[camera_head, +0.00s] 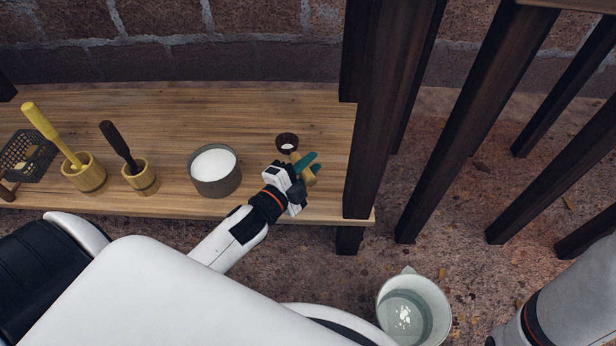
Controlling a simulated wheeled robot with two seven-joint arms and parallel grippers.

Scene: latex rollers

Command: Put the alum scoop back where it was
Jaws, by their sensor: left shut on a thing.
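My left gripper (308,166), with green fingertips, is at the right end of the wooden bench. It is shut on the tan handle of a scoop. The scoop's small dark brown bowl (287,141) is just beyond the fingers and shows something white inside. I cannot tell whether the scoop touches the bench top. A grey round pot (216,185) filled with white stands on the bench, left of the gripper and apart from the scoop. My right gripper is out of view; only part of my right arm shows at the lower right.
On the bench (240,115), a bamboo cup (146,182) holds a dark-handled tool and another bamboo cup (90,180) a yellow-handled one. A black basket (28,158) is at far left. Dark wooden posts (378,110) rise at the right. A pail (432,305) stands on the ground.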

